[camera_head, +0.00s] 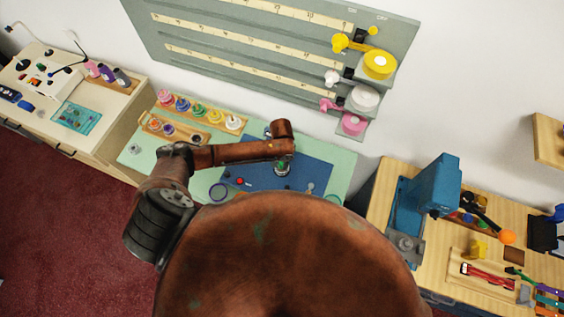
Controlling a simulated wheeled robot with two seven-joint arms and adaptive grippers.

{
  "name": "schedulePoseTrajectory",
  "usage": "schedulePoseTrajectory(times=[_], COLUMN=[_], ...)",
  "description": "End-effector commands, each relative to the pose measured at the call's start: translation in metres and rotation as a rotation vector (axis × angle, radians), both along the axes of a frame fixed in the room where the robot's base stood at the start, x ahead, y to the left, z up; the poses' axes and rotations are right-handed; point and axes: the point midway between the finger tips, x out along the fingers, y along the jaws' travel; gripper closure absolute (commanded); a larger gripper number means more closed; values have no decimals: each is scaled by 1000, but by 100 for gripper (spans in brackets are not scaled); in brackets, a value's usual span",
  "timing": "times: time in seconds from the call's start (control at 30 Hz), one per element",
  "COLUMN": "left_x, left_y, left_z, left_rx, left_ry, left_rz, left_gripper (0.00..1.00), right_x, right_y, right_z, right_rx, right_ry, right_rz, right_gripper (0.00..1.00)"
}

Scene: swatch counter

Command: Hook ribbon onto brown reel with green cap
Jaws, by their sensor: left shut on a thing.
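My left gripper (282,169) is at the end of the rusty brown arm that comes in from the left. It points down over the blue mat (318,178) and is shut on a small green-topped thing (281,163), mostly hidden by the gripper. I cannot tell whether this is the brown reel with the green cap. No ribbon can be made out clearly in the gripper. My right gripper is not in view.
Several coloured spools stand in a wooden rack (215,119) behind the arm. A grey ruled board (240,45) on the wall carries yellow (380,63), white (364,98) and pink (352,124) rolls. A blue press (436,185) stands on the right bench.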

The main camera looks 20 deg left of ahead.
Motion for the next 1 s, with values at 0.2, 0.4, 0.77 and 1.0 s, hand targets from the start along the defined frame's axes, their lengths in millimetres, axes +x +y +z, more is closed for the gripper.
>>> schedulePoseTrajectory(times=[0.2, 0.4, 0.77, 1.0], left_x=[0, 0, 0, 0], left_y=[0, 0, 0, 0], left_z=[0, 0, 0, 0], left_rx=[0, 0, 0, 0], left_ry=[0, 0, 0, 0], left_rz=[0, 0, 0, 0], left_gripper=[82, 68, 62, 62], right_x=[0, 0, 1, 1], right_y=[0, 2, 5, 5], right_z=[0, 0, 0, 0], right_rx=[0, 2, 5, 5], right_ry=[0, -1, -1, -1], right_rz=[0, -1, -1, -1], right_gripper=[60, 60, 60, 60])
